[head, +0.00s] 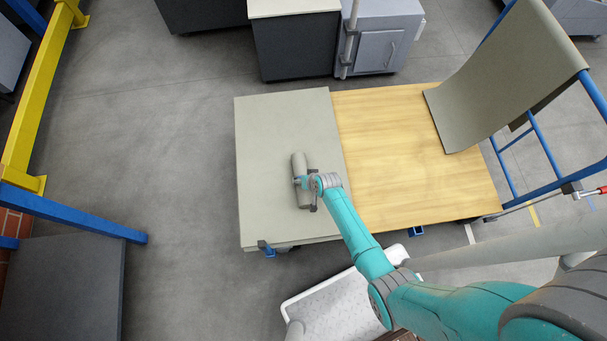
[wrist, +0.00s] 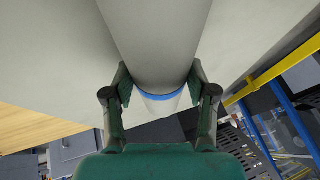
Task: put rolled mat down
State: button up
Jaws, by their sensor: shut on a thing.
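The rolled mat (head: 300,167) is a grey-green cylinder in the head view, over the left, grey-green part of the platform. In the wrist view the rolled mat (wrist: 155,40) runs up from between the fingers, with a blue band near its end. My gripper (head: 305,182) is shut on the rolled mat, and its two dark green fingers (wrist: 160,88) press on both sides of it. I cannot tell whether the mat touches the surface below. The wrist joint hides part of the mat in the head view.
The grey-green surface (head: 275,130) is otherwise bare. Beside it is a bare wooden board (head: 385,135). A grey-green sheet (head: 505,75) drapes over a blue frame (head: 590,90) at the right. Cabinets (head: 385,40) stand behind. A white tray (head: 335,305) is in front.

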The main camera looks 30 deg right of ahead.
jog(key=shift+f, duration=0.1)
jog(key=o, duration=1.5)
jog(key=shift+f, duration=0.1)
jog(key=shift+o, duration=0.2)
jog(key=v, duration=1.2)
